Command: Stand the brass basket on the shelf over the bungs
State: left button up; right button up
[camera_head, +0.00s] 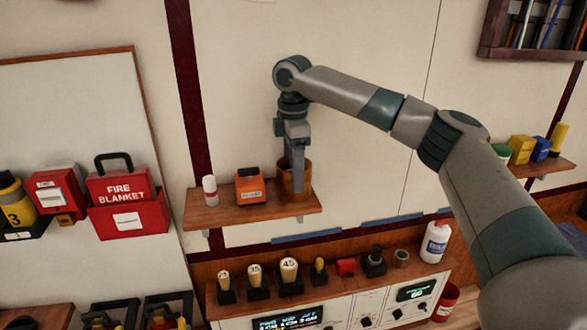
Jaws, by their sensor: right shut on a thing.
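The brass basket (286,184) is a brown-gold cup shape, upright at the right end of a small wooden wall shelf (225,213). My right gripper (298,176) points down from above and is shut on it, hiding part of its front. The basket's base is at the shelf top; I cannot tell whether it bears on the wood. Below the shelf, several yellow tapered bungs (289,270) marked with numbers stand in black holders. My left gripper is not in view.
A red fire blanket box (128,211) hangs further left. A white jug (435,242) stands on the lower ledge at right.

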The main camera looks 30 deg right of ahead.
jog(key=o, duration=1.3)
jog(key=shift+f, duration=0.1)
jog(key=shift+c, duration=0.2)
jog(key=shift+r+b, duration=0.45)
jog(key=shift+r, duration=0.2)
notch_tip(320, 180, up, 5)
jog(key=b, duration=0.3)
jog(key=shift+a+r, duration=0.1)
jog(key=shift+r, duration=2.9)
